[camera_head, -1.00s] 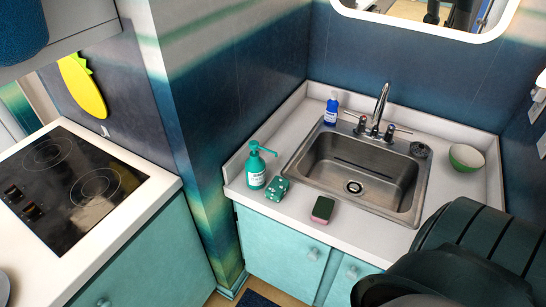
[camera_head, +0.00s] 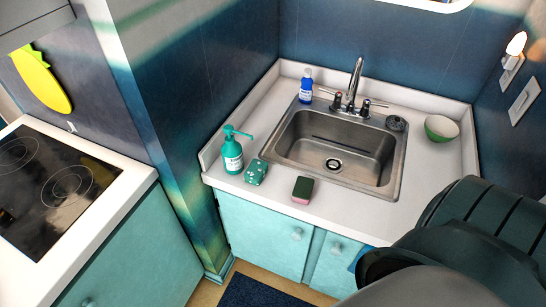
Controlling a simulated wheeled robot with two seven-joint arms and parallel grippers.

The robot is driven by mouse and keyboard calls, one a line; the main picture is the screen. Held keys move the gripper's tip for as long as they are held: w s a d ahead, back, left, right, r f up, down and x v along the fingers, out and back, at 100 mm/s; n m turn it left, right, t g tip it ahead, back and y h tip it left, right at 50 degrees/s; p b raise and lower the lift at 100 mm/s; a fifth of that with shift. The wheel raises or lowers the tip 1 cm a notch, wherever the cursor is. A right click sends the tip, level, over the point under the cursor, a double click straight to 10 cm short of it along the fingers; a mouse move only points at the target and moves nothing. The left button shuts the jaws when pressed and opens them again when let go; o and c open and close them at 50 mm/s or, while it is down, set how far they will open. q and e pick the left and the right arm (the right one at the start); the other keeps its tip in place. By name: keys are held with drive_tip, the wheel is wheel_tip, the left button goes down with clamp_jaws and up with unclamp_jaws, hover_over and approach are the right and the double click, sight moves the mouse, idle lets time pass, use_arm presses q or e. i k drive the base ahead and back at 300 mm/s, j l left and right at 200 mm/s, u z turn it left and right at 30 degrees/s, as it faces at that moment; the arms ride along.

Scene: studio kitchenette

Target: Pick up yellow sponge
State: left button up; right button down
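No plainly yellow sponge shows. A small sponge-like block (camera_head: 303,190), dark on top with a pinkish side, lies flat on the white counter in front of the sink. A teal block with light spots (camera_head: 256,172) lies to its left, next to the soap pump bottle. A dark arm part of mine fills the lower right corner and covers the counter's right front. Neither of my grippers is in view.
A steel sink (camera_head: 290,158) is set in the white counter (camera_head: 225,184). A teal pump bottle (camera_head: 232,152), a blue bottle (camera_head: 305,88) and a green bowl (camera_head: 441,129) stand around it. A cooktop (camera_head: 45,190) is at left. A dark blue mat (camera_head: 262,291) lies on the floor.

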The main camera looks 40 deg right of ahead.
sight(255, 172)
drive_tip(key=z, duration=0.35)
drive_tip(key=i+z, duration=0.15)
drive_tip(key=z, duration=0.5)
drive_tip(key=u, duration=2)
drive_tip(key=l+z, duration=0.1)
drive_tip(key=z, duration=1.9)
